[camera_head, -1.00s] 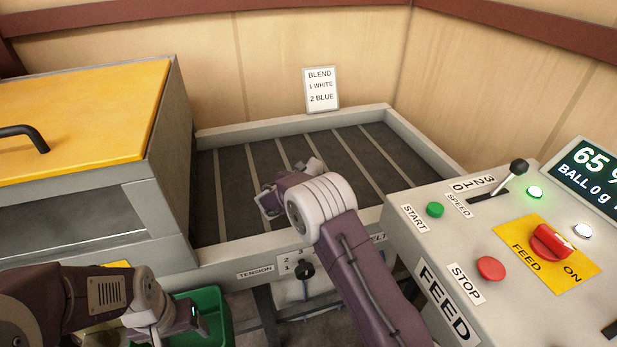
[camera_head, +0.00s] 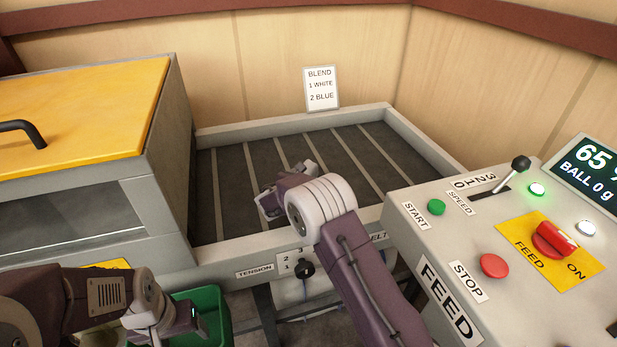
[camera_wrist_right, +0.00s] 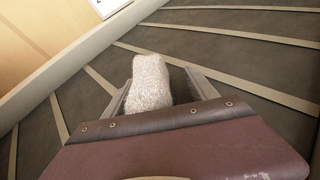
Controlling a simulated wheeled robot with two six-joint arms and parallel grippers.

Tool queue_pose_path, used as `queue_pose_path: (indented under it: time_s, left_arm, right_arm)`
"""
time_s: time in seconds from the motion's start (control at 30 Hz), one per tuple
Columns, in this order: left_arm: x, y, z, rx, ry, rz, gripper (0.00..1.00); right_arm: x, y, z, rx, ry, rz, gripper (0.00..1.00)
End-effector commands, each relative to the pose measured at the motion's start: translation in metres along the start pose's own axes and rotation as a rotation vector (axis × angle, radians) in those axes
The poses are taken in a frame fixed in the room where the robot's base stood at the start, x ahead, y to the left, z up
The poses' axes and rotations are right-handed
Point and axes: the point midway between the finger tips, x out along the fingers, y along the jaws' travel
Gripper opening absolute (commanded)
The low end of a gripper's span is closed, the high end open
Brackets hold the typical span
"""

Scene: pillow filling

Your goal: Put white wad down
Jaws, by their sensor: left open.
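The white wad (camera_wrist_right: 150,82) shows in the right wrist view between the fingers of my right gripper (camera_wrist_right: 160,80). It lies close by the left finger, with a dark gap towards the right finger; I cannot tell whether they grip it. In the head view my right gripper (camera_head: 283,190) is low over the slatted dark belt (camera_head: 232,195), and its own wrist hides the wad. I cannot tell whether the wad touches the belt. My left gripper (camera_head: 182,322) is open at the lower left, by a green bin (camera_head: 212,302).
A grey machine with a yellow lid (camera_head: 85,110) stands left of the belt. A control panel (camera_head: 440,240) with buttons and a speed lever is at the right. A sign (camera_head: 321,88) reading 1 white, 2 blue stands behind the belt. Most of the belt is clear.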

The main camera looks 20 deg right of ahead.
Motion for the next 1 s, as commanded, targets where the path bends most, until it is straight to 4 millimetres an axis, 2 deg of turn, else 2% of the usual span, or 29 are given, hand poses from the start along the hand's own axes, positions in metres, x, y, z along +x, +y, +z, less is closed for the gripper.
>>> queue_pose_path:
  time_s: [0.13, 0.2, 0.4, 0.6, 0.73, 1.0]
  left_arm:
    - [-0.020, 0.000, -0.002, 0.000, 0.000, 0.000, 0.68]
    - [-0.014, 0.000, -0.002, 0.000, 0.000, 0.000, 0.68]
    - [-0.017, 0.000, -0.002, 0.000, 0.000, 0.000, 0.68]
    - [-0.019, 0.000, -0.002, 0.000, 0.000, 0.000, 0.68]
    - [-0.019, 0.000, -0.002, 0.000, 0.000, 0.000, 0.68]
    - [-0.019, 0.000, -0.002, 0.000, 0.000, 0.000, 0.68]
  right_arm:
    - [-0.009, 0.002, 0.019, 0.000, 0.000, 0.000, 0.66]
    - [-0.027, 0.003, 0.012, -0.002, 0.000, 0.003, 0.66]
    - [-0.083, 0.003, 0.012, -0.001, 0.001, 0.004, 0.66]
    - [-0.117, 0.002, 0.011, -0.001, 0.000, 0.001, 0.66]
    - [-0.124, 0.001, 0.011, 0.000, 0.000, 0.000, 0.66]
    - [-0.125, 0.001, 0.011, 0.000, 0.000, 0.000, 0.66]
